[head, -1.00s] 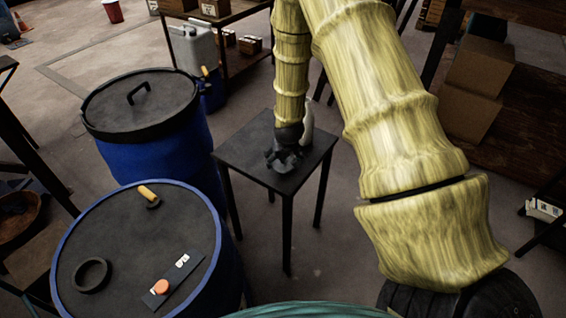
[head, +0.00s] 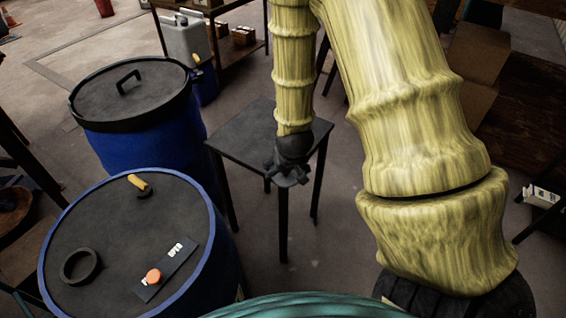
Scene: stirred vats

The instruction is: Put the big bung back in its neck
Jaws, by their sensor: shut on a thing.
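The near blue vat (head: 60,225) has a dark flat top. An open dark ring-shaped neck (head: 80,266) stands on the left of that top, with nothing seen in it. My gripper (head: 289,176) is at the front edge of the small dark table, right of the vat and apart from the neck. Its dark fingers are shut on a dark thing, taken to be the big bung; fingers and thing blend together, so its shape is mostly hidden.
A yellow fitting (head: 139,184) and a dark plate with an orange knob (head: 153,276) also sit on the vat top. A lidded blue vat (head: 140,140) stands behind. The small dark table (head: 240,135) looks bare where visible.

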